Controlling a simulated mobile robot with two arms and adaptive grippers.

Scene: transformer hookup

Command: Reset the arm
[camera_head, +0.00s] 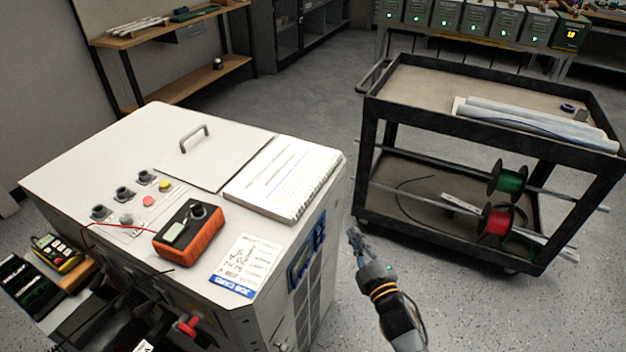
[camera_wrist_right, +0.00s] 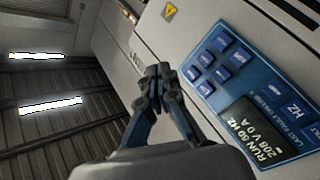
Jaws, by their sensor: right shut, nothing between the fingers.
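My right gripper (camera_head: 353,236) is beside the right side of the white cabinet (camera_head: 130,150), over the floor gap between it and the cart. In the right wrist view the fingers of my right gripper (camera_wrist_right: 157,84) are shut with nothing between them. Behind them is a blue keypad panel (camera_wrist_right: 225,60) with a lit display (camera_wrist_right: 258,128) reading "RUN 60 HZ 208 V 0 A". The panel also shows in the head view (camera_head: 306,250) on the cabinet's side. The fingers appear apart from it. I cannot make out my left gripper.
An orange multimeter (camera_head: 188,230), a spiral notebook (camera_head: 283,178) and a job card (camera_head: 245,266) lie on the cabinet top. A black cart (camera_head: 480,75) with green (camera_head: 508,180) and red (camera_head: 495,222) spools stands at the right. Dark clutter fills the lower left.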

